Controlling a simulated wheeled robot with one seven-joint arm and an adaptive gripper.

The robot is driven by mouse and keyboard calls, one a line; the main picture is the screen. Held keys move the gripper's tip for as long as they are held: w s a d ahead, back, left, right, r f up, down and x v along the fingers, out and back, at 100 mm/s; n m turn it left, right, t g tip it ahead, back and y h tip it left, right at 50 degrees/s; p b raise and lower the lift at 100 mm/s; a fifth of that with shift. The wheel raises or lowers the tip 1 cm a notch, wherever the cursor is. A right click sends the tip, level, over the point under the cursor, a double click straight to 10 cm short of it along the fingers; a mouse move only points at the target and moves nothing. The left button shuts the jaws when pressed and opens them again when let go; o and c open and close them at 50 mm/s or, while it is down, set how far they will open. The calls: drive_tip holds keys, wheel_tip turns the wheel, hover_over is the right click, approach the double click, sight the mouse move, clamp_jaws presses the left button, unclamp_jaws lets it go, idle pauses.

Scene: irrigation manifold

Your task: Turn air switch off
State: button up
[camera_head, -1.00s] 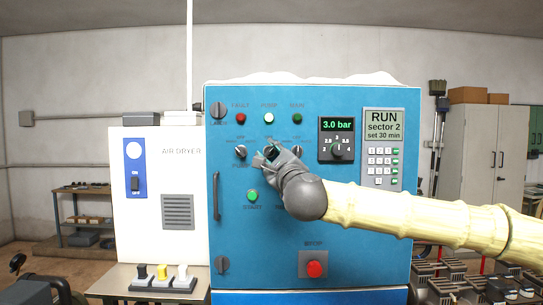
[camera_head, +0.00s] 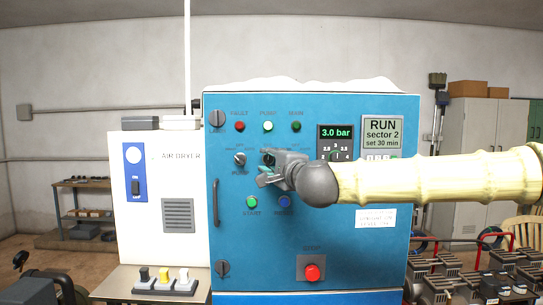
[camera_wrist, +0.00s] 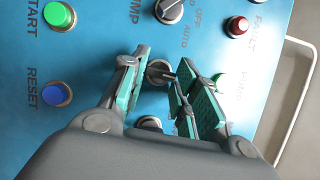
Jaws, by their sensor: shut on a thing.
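The blue control panel (camera_head: 235,245) has a row of black-and-silver rotary switches. My gripper (camera_head: 266,172) is at the middle switch, which it mostly covers in the head view. In the wrist view the green-padded fingers (camera_wrist: 165,88) stand on either side of that middle switch (camera_wrist: 159,70), shut on its lever. Its name label is hidden, so I cannot read whether it says air. The pump switch (camera_head: 240,159) stands to its left and also shows in the wrist view (camera_wrist: 171,9). Another switch (camera_wrist: 148,123) is partly hidden behind the gripper.
The green start button (camera_head: 252,202) and blue reset button (camera_head: 285,201) sit below the row. A red stop button (camera_head: 312,272) is lower down. Lamps line the top, with a 3.0 bar gauge (camera_head: 336,133) at right. The white air dryer (camera_head: 150,230) stands left.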

drive_tip(key=shift+r+n+p, duration=0.15)
drive_tip(key=shift+n+p, duration=0.25)
drive_tip(key=shift+n, duration=0.1)
drive_tip(key=o, duration=1)
drive_tip(key=shift+s, duration=0.15)
drive_tip(key=v, duration=1.1)
drive_tip(key=shift+s+d, duration=0.25)
drive_tip(key=shift+s, duration=0.05)
